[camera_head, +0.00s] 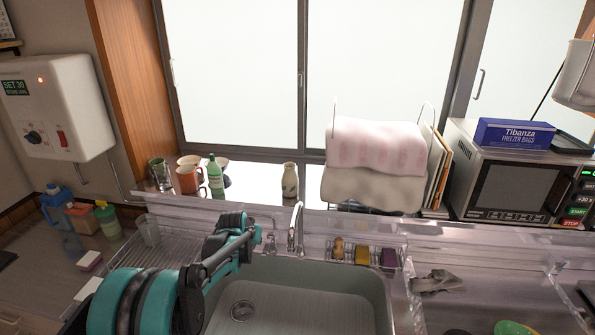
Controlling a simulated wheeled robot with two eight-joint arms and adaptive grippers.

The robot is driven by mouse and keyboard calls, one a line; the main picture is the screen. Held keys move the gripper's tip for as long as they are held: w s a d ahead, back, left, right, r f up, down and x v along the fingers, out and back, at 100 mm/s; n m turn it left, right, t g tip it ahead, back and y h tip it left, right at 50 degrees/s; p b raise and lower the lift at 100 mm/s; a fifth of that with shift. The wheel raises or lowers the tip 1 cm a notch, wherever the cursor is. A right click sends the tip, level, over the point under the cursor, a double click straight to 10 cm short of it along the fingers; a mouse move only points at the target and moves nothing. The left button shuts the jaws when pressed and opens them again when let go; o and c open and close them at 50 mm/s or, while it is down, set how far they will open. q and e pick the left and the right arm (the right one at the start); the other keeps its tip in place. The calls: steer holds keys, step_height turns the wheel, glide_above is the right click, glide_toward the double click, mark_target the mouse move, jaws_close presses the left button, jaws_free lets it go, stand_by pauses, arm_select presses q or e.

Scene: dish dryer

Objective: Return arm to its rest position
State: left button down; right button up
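My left arm (150,300), teal and black, comes in from the lower left. It reaches over the counter and the left side of the grey sink (310,285), with a bent joint near the back edge of the sink. I cannot make out the fingers of the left gripper; only arm links and joints show. My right arm and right gripper are not in view. No held object is visible.
The faucet (296,228) stands behind the sink, near my arm's joint. A sponge rack (363,255) is right of it. Mugs (189,179) and bottles line the sill. The microwave (515,185) is at right, the wall heater (57,105) at left. The sink's middle looks empty.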

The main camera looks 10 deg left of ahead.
arm_select(q)
steer(key=s+d+r+b, duration=0.15)
steer(key=s+r, duration=0.25)
steer(key=s, duration=0.6)
steer(key=s+d+r+b, duration=0.1)
steer(key=s+d+r, duration=0.2)
steer(key=s, duration=0.7)
steer(key=s+f+b, duration=0.1)
steer(key=s+f, duration=0.2)
steer(key=s, duration=0.6)
steer(key=s+d+f+b, duration=0.1)
steer(key=s+f, duration=0.2)
steer(key=s, duration=0.6)
steer(key=shift+d, duration=0.1)
